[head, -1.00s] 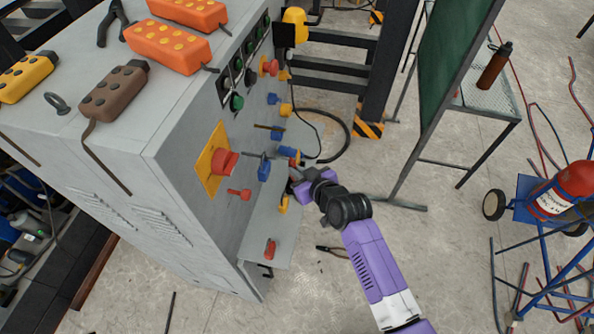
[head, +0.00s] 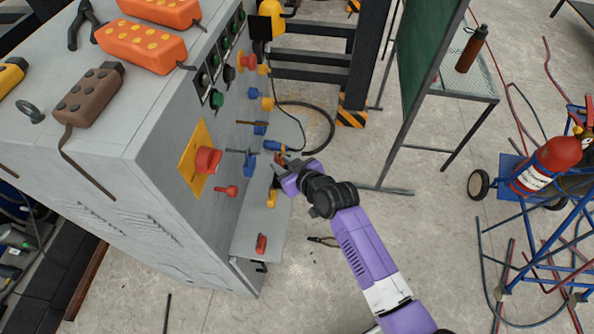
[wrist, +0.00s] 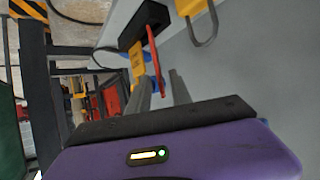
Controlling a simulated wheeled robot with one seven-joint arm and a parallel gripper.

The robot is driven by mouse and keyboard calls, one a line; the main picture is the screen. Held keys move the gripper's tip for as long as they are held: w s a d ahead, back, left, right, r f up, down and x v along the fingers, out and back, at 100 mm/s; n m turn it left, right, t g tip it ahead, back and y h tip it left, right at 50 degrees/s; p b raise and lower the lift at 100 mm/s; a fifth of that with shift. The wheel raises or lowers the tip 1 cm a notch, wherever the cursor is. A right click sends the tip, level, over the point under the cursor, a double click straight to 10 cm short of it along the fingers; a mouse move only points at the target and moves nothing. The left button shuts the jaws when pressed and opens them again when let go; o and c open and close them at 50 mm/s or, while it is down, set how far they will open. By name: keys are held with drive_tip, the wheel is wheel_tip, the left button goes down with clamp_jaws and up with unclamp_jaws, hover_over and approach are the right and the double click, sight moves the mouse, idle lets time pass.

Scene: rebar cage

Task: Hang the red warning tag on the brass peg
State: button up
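A small red piece (head: 279,158), which looks like the warning tag, is at the tip of my gripper (head: 284,168), close to the cabinet front. In the wrist view a thin red strip (wrist: 154,60) appears edge-on, its lower end between two grey fingers (wrist: 163,90). A gap seems to show beside the strip, so I cannot tell whether the fingers hold it. A brownish rod (head: 251,123), possibly the brass peg, sticks out of the cabinet up and left of my gripper. A grey rod (head: 240,151) is nearer.
The grey cabinet (head: 150,180) carries a red knob on a yellow plate (head: 207,161), a red handle (head: 226,191) and blue handles (head: 273,145). Another red object (head: 261,243) lies on its low shelf (head: 275,225). Floor right of my arm is open before the cart (head: 545,170).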

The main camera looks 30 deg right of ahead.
drive_tip(key=b+v, duration=0.1)
drive_tip(key=v, duration=1.1)
drive_tip(key=shift+s, duration=0.15)
drive_tip(key=s+m+t+h, duration=0.1)
drive_tip(key=s+m+h, duration=0.1)
drive_tip(key=s, duration=1.7)
drive_tip(key=s+r+t, duration=0.2)
drive_tip(key=s+r, duration=1)
drive_tip(key=s, duration=0.1)
drive_tip(key=shift+a, duration=0.35)
drive_tip(key=shift+f, duration=0.1)
